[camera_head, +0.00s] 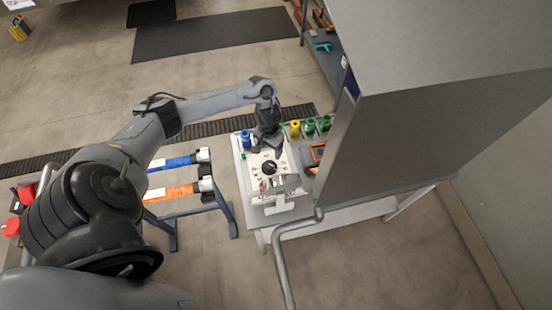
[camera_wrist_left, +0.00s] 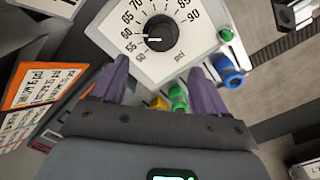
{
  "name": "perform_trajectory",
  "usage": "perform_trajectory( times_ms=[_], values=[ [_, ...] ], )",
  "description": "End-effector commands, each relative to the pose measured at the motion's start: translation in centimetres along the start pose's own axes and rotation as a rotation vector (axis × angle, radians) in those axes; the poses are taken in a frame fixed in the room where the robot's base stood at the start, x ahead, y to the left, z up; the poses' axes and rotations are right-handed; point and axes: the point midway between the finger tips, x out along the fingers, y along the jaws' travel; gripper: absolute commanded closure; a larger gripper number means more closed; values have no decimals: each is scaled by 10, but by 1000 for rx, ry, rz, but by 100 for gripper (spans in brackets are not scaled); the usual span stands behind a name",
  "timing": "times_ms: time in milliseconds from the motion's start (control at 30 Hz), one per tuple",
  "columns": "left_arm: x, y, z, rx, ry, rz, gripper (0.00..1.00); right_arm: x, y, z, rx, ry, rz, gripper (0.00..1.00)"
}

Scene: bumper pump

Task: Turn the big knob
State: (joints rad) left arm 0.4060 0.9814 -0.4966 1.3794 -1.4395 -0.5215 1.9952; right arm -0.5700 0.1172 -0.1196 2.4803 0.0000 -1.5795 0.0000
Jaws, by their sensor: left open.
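The big knob (camera_head: 268,168) is black and sits on a white panel (camera_head: 254,190) on top of the pump unit on the table. In the left wrist view the knob (camera_wrist_left: 159,32) is at the top centre, with a psi scale printed around it. My left gripper (camera_head: 268,147) is above the panel's far side. In the left wrist view its two purple fingers (camera_wrist_left: 159,72) are spread apart, with nothing between them. The knob lies beyond the fingertips, and I cannot tell the exact gap. My right gripper is not in view.
A large grey cabinet (camera_head: 440,120) rises right beside the panel. Blue (camera_head: 246,139), yellow (camera_head: 295,128) and green (camera_head: 311,126) fittings stand along the table's far edge. An orange-framed device (camera_head: 318,152) lies right of the panel. A rack with blue and orange rolls (camera_head: 172,193) stands left.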

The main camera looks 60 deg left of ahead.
Motion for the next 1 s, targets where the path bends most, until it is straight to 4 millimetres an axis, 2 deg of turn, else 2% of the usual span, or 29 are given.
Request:
perform_trajectory(
  times_ms=[200, 400, 600, 800, 1000],
  values=[
    [32, 0, 1, -1, -4, -1, 26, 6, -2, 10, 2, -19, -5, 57],
    [65, 1, 1, -2, -2, 0, 26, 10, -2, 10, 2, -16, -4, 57],
    [89, 1, 1, -1, -1, 0, 26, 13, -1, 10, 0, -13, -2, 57],
    [100, 0, 0, 0, 0, 0, 26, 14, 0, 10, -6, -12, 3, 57],
    [101, 0, 0, 0, 0, 0, 26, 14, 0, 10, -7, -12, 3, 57]
  ],
)
